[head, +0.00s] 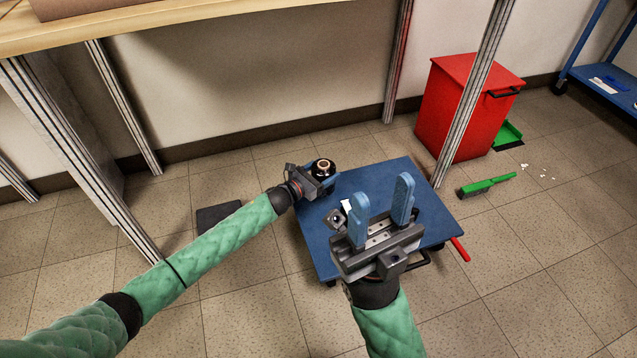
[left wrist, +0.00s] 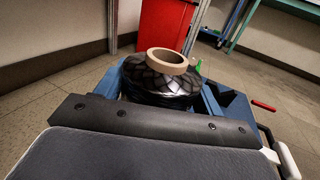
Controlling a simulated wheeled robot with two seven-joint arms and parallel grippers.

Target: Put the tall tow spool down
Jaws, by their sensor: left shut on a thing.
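The tow spool (head: 323,167) is black with a tan core ring on top. It is upright at the far left part of a low blue platform (head: 385,175). My left gripper (head: 328,182) is shut on the spool. In the left wrist view the spool (left wrist: 160,80) sits between the blue fingers, with its lower part hidden. I cannot tell whether its base touches the platform. My right gripper (head: 382,190) is open and empty, its two blue fingers pointing up above the platform, hiding part of it.
A small grey part (head: 337,218) is partly visible beside the right gripper. A red bin (head: 460,105) stands behind the platform at the right, next to a metal post. A green brush (head: 487,185) lies on the floor. A wooden bench (head: 150,17) overhangs the upper left.

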